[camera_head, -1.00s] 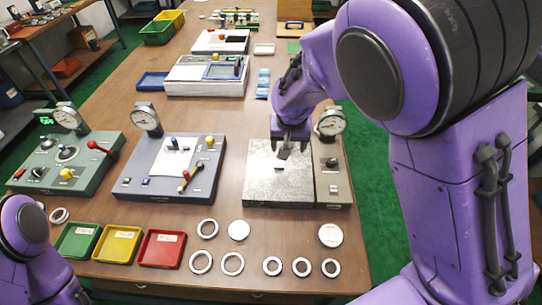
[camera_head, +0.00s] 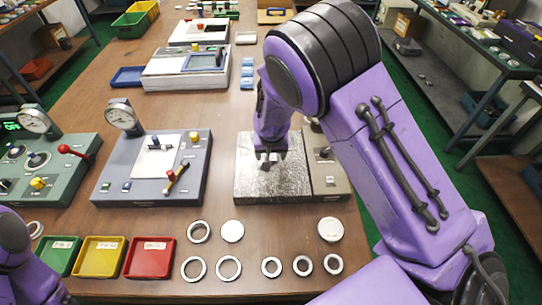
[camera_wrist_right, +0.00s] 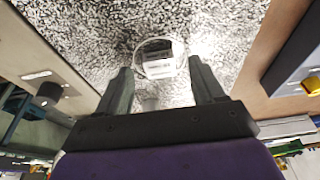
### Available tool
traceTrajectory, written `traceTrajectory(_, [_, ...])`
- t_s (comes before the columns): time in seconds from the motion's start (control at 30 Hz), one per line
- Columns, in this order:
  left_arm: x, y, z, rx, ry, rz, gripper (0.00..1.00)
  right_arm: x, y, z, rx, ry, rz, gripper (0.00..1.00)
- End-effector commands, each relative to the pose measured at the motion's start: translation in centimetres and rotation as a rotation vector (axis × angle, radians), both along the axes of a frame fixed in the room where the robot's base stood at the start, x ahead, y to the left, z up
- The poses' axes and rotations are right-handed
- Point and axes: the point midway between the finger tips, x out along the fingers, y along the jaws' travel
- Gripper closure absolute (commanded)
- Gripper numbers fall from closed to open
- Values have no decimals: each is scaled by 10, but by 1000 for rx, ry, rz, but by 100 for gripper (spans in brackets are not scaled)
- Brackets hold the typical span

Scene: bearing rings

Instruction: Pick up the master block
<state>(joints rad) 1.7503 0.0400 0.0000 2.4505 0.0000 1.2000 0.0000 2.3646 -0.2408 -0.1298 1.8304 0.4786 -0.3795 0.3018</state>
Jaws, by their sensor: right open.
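The master block seems to be the small pale piece with a printed label (camera_wrist_right: 160,66), on the speckled granite plate (camera_wrist_right: 75,30) in the right wrist view. It lies between the two fingertips of my right gripper (camera_wrist_right: 161,78), which is open with a gap on both sides. In the head view the right gripper (camera_head: 270,154) points down over the middle of the granite plate (camera_head: 250,186), and the block under it is mostly hidden. Part of my left arm shows at the lower left; its gripper is out of frame.
A grey-blue device (camera_head: 150,180) stands to the left. Several metal rings (camera_head: 228,267) and a white disc (camera_head: 330,229) lie in front. Green, yellow and red trays (camera_head: 150,258) sit at front left.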

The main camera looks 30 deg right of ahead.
Motion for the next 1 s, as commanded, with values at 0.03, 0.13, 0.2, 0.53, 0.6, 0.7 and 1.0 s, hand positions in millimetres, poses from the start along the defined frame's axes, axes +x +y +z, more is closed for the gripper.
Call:
traceTrajectory(0.03, [0, 0, 2, 0, 0, 0, 55, 1, -1, -6, 1, 1, -1, 32])
traceTrajectory(0.13, [0, 0, 2, 0, 0, 0, 55, 2, -1, -10, 0, -1, -2, 32])
traceTrajectory(0.2, [0, 0, 1, 0, 0, 0, 55, 3, -1, -10, 0, -2, -2, 32])
traceTrajectory(0.53, [0, 0, 1, 0, 0, 0, 55, 3, -1, -10, 0, -1, -1, 96])
traceTrajectory(0.6, [0, 0, 1, 0, 0, 0, 55, 3, -1, -10, -1, -2, -1, 96])
traceTrajectory(0.7, [0, 0, 1, 0, 0, 0, 55, 3, -1, -10, -1, -2, -1, 96])
traceTrajectory(1.0, [0, 0, -13, 0, 0, 0, 55, 5, -1, 16, -1, -9, 0, 96])
